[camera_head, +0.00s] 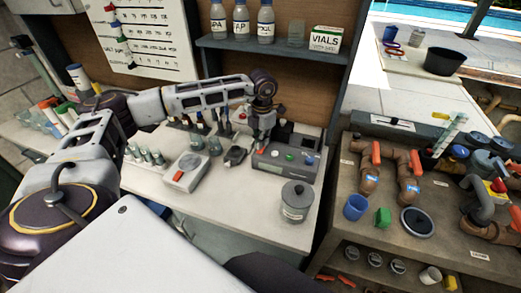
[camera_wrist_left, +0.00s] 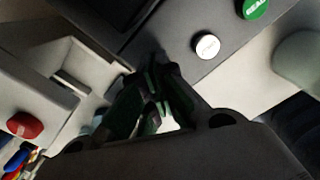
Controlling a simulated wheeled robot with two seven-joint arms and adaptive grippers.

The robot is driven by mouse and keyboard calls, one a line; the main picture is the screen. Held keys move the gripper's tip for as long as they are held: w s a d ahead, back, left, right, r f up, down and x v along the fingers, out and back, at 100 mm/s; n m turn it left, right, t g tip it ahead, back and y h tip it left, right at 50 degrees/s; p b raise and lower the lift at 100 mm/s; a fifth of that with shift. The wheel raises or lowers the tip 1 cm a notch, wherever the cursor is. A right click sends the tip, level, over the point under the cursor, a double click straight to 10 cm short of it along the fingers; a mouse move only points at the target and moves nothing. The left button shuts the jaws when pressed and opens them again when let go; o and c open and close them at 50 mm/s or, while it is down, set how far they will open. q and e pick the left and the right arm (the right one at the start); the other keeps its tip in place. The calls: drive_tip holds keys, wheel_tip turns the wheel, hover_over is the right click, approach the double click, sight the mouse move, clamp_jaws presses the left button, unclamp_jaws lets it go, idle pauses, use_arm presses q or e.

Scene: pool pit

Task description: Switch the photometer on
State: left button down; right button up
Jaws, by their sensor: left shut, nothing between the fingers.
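The photometer (camera_head: 284,168) is a dark grey box with a row of coloured controls on the white bench. Contact cannot be told. My right gripper is not in view.
A pale device with a red button (camera_head: 185,172) and a small dark device (camera_head: 235,155) stand left of the photometer. A lidded grey jar (camera_head: 295,201) stands in front. Several flasks are further left. A bottle shelf (camera_head: 270,44) is behind.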

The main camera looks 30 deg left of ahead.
use_arm(q)
drive_tip(key=shift+s+f, duration=0.1)
drive_tip(key=shift+f, duration=0.15)
drive_tip(key=shift+r, duration=0.1)
idle(0.3)
drive_tip(key=shift+r+p, duration=1.75)
drive_tip(key=shift+r, duration=1.7)
